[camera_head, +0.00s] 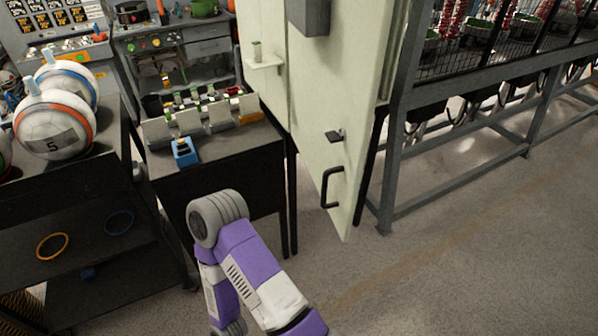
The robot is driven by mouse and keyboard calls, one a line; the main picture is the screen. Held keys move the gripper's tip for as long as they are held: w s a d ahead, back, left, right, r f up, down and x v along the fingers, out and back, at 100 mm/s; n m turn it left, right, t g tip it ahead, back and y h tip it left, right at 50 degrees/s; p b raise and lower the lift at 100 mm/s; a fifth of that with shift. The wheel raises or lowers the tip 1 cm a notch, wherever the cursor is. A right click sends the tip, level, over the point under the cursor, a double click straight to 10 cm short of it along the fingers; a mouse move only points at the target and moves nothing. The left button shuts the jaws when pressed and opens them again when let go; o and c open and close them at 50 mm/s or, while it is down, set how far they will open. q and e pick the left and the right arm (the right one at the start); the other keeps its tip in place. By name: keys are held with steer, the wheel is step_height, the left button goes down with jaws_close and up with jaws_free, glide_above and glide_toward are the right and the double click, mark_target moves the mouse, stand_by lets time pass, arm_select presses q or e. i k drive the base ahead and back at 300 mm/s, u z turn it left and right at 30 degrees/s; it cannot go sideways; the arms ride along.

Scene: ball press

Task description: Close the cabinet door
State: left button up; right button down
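The cabinet door (340,111) is a tall cream panel right of centre. It stands open, swung out toward me, with its lower corner over the bare floor. A black bar handle (326,188) is on its lower part, and a small dark latch (335,136) sits above it. A grey box (308,17) is fixed near the top of the picture. The cream cabinet (262,70) is behind and left of the door, mostly hidden. One of my purple and white arms shows at the bottom centre, in front of the door and apart from it. Neither gripper is in view.
A dark table (213,156) with small parts and a blue block (185,152) stands left of the door. A black shelf cart (106,220) holding balls (54,124) is at far left. A grey metal frame (394,150) stands close on the right. Floor in front is clear.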

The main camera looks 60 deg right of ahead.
mark_target(338, 47)
steer(key=i, duration=0.95)
steer(key=z, duration=2.5)
